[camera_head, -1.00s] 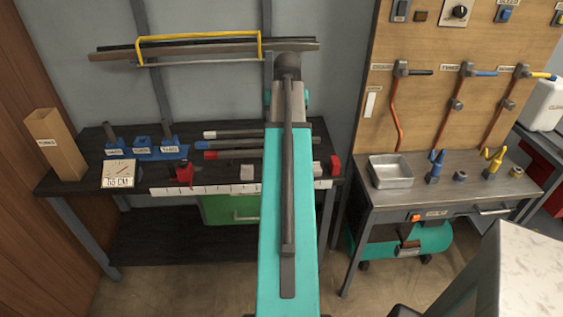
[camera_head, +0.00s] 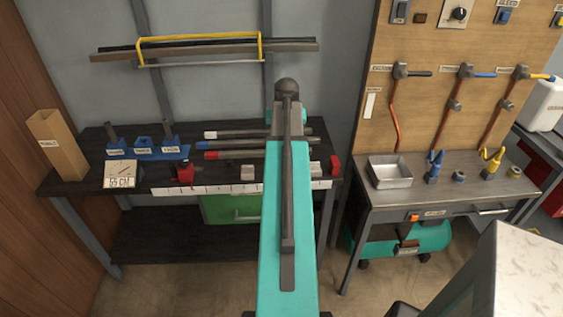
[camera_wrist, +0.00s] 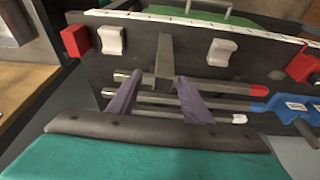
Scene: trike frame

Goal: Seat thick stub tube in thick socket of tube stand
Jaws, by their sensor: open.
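The blue tube stand (camera_head: 160,152) is at the left back of the dark bench in the head view. Dark tubes rise from its left and right sockets, while its middle part shows no tube. Part of the stand shows at the right edge of the wrist view (camera_wrist: 285,104). A short, thick grey tube (camera_wrist: 164,60), apparently the stub tube, shows in the wrist view. My gripper (camera_wrist: 152,85) is open, its two purple fingers on either side of the tube's near end. I cannot tell whether they touch it. In the head view my arm hides the gripper and stub.
Several long tubes (camera_head: 230,143) with coloured ends lie across the bench by the stand. Light blocks (camera_wrist: 222,50), a red block (camera_wrist: 75,40) and a red clamp-like tool (camera_head: 184,174) stand near the ruler edge (camera_head: 205,190). A second bench (camera_head: 440,190) is at right.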

